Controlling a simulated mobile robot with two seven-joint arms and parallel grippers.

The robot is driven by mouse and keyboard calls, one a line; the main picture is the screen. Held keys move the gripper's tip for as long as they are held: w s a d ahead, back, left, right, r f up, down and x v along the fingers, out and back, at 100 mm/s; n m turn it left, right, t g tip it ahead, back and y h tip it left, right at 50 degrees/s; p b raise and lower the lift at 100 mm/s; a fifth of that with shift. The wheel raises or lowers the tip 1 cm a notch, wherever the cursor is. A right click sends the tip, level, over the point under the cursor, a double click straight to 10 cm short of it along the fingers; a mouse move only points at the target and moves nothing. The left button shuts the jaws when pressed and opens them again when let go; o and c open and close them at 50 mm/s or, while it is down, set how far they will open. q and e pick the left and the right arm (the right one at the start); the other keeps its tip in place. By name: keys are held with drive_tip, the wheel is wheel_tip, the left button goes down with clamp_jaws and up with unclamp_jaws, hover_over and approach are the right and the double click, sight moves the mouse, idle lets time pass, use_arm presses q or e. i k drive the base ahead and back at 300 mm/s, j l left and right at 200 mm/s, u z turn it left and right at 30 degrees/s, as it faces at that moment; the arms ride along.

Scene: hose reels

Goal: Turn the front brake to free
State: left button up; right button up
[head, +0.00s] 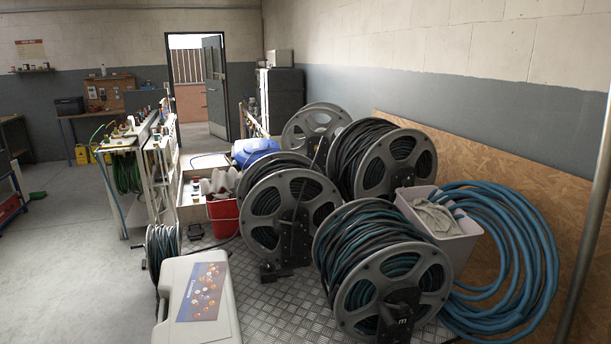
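Several hose reels with grey spoked flanges stand on a metal tread-plate floor. The nearest reel (362,322) is at the lower right, wound with dark green hose; a black hub piece with a pale mark (403,321) sits low on its face, partly cut by the bottom edge. Behind it to the left is another reel (266,238) with a black upright stand or lever (305,205) in front of its hub. A third reel (375,175) stands behind. I cannot tell which black part is the front brake or how it is set. Neither gripper is in view.
A grey case (220,322) and a small reel (163,243) stand at the lower left. A red bucket (223,217) is behind them. A white bin (460,247) and a blue hose coil (535,275) are at the right. Grey floor (60,270) is open at left.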

sight(267, 265)
drive_tip(key=j+z, duration=0.25)
drive_tip(key=j, duration=1.45)
drive_tip(key=i+j+z, duration=0.1)
drive_tip(key=j+z, duration=0.25)
drive_tip(key=j, duration=0.75)
drive_tip(key=j+z, duration=0.35)
drive_tip(key=j, duration=0.7)
drive_tip(key=j+z, duration=0.35)
drive_tip(key=j, duration=0.75)
drive_tip(key=i+j+z, duration=0.1)
drive_tip(key=j, duration=0.25)
drive_tip(key=i+j+z, duration=0.1)
drive_tip(key=j, duration=0.25)
drive_tip(key=j+z, duration=0.1)
drive_tip(key=j, duration=0.3)
drive_tip(key=i+j, duration=0.15)
drive_tip(key=j, duration=0.2)
drive_tip(key=i+j+z, duration=0.15)
drive_tip(key=j, duration=0.55)
drive_tip(key=i+z, duration=0.05)
drive_tip(key=i, duration=0.05)
